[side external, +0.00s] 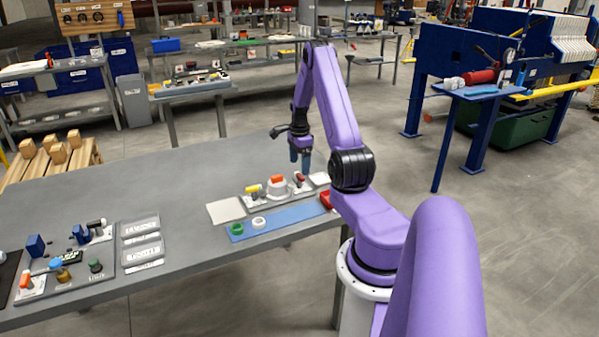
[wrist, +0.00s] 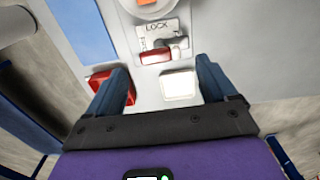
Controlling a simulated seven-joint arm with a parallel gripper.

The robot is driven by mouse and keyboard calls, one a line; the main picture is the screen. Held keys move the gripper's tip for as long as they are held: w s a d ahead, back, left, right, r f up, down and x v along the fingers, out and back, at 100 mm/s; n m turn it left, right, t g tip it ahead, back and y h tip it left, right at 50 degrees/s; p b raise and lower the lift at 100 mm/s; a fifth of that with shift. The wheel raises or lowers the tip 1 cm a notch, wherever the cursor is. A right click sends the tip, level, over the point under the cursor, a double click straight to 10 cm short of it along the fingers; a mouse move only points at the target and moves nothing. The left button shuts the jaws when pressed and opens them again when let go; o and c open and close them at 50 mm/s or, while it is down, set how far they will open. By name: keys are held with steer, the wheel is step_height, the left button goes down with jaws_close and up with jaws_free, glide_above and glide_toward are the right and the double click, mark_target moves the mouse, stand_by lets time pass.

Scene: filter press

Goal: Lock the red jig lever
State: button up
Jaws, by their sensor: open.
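My gripper (side external: 300,158) points down above the jig's right end, clear of the lever. The lever lies ahead of the fingertips.
A red tray (wrist: 98,79) is partly behind the left finger, and a white square pad (wrist: 179,84) lies between the fingers in view. A yellow-handled part (side external: 253,190) and an orange-topped white knob (side external: 278,188) share the jig. A blue mat (side external: 290,215) holds rings. The table's left-middle is clear.

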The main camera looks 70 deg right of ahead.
mark_target(299, 174)
steer(key=shift+f, duration=2)
steer(key=c, duration=1.1)
steer(key=shift+o, duration=0.2)
